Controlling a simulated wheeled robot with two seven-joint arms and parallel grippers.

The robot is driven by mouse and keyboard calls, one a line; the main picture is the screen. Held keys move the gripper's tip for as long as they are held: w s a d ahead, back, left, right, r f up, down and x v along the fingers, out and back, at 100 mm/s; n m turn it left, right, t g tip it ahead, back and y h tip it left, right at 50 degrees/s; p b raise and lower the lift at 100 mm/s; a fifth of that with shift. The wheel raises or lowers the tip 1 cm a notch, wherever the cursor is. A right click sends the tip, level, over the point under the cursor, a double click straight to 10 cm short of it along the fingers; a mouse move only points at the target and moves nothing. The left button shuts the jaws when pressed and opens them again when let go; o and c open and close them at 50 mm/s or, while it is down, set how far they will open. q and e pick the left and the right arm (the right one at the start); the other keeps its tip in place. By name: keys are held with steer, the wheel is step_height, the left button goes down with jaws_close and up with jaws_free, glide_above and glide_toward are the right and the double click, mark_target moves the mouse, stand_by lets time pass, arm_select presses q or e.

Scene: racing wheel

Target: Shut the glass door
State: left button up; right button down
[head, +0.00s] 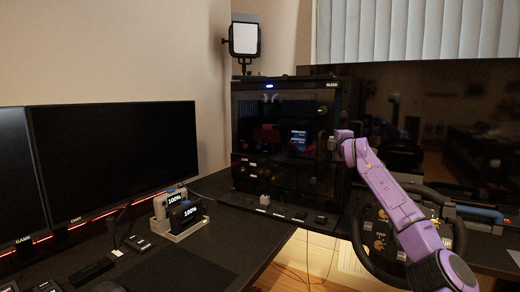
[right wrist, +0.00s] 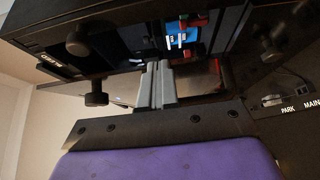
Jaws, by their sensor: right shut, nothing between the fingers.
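The black case (head: 290,83) stands on the desk at the back, near the room corner. Its dark glass door (head: 262,165) covers the front, and items show through it. I cannot tell from the head view how far the door stands from the frame. My right gripper (head: 333,143) is shut and empty at the right edge of the case front. In the right wrist view its grey fingers (right wrist: 156,84) are pressed together close to the door's edge, with dark round knobs (right wrist: 96,94) beside them. Whether they touch the door is unclear. My left gripper is not in view.
A racing wheel (head: 455,235) stands at the lower right, below my right arm. A large dark screen (head: 475,110) is behind it. Monitors (head: 115,150) fill the left. A charger with two batteries (head: 180,212) and small items lie on the desk before the case.

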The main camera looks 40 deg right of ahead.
steer(key=shift+w+d, duration=0.15)
steer(key=shift+d, duration=0.5)
steer(key=shift+f, duration=0.1)
